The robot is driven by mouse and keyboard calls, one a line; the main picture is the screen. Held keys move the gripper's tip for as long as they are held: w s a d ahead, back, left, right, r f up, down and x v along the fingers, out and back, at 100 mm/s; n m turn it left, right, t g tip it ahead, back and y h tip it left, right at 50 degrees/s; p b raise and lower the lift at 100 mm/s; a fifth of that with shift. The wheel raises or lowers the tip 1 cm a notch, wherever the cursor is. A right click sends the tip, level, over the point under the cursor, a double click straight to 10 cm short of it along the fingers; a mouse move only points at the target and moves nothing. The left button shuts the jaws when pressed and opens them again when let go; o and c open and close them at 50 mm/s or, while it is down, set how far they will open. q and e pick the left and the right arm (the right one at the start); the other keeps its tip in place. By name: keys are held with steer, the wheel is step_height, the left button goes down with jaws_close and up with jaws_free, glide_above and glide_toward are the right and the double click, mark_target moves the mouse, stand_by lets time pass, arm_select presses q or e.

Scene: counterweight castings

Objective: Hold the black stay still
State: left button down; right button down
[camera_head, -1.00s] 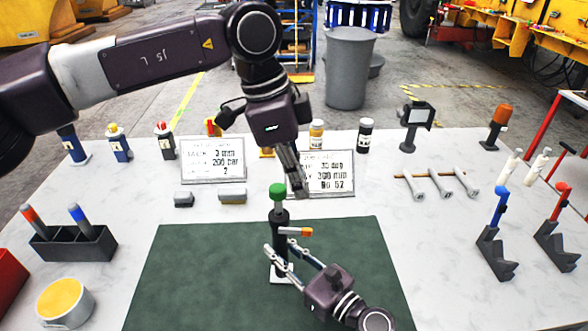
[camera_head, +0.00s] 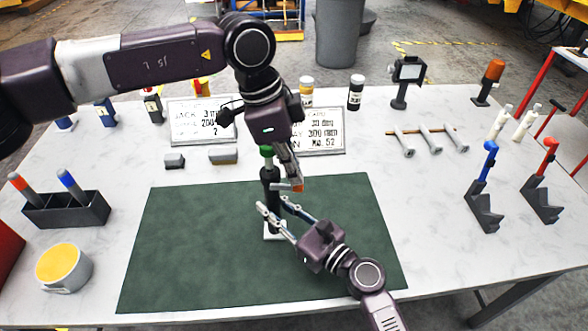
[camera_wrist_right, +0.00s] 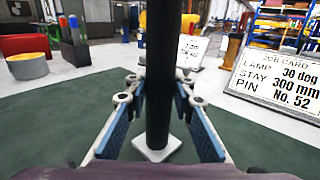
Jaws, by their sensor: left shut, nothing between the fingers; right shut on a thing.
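The black stay (camera_head: 270,186) stands upright on a white square base (camera_head: 275,231) on the green mat. My right gripper (camera_head: 272,208) is shut on the stay's lower post. In the right wrist view the black post (camera_wrist_right: 162,70) runs between the blue-padded fingers (camera_wrist_right: 160,95). My left gripper (camera_head: 294,180) is shut and empty, pointing down beside the stay's upper part, close to the lever. It partly hides the knob and lever; I cannot tell whether it touches them.
The green mat (camera_head: 190,245) is otherwise clear. Two white cards (camera_head: 318,138) stand behind it. A dark pen holder (camera_head: 68,210) and a yellow-topped tub (camera_head: 64,268) are left. Blue-handled (camera_head: 484,195) and red-handled (camera_head: 541,190) black stands are right.

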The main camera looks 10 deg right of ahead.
mark_target(301, 186)
arm_select(q)
steer(key=shift+d+f, duration=0.35)
steer(key=shift+f, duration=0.2)
steer(key=shift+s+d+f, duration=0.1)
steer(key=shift+d+f, duration=0.1)
steer(key=shift+f, duration=0.3)
steer(key=shift+x, duration=1)
steer(key=y, duration=0.1)
steer(key=f+y, duration=0.1)
steer(key=y, duration=0.1)
steer(key=f+y, duration=0.1)
steer(key=shift+a+f, duration=0.2)
steer(key=shift+a, duration=0.05)
steer(key=shift+a+f+y, duration=0.4)
steer(key=shift+f, duration=0.05)
steer(key=shift+r, duration=0.15)
steer(key=shift+r, duration=0.7)
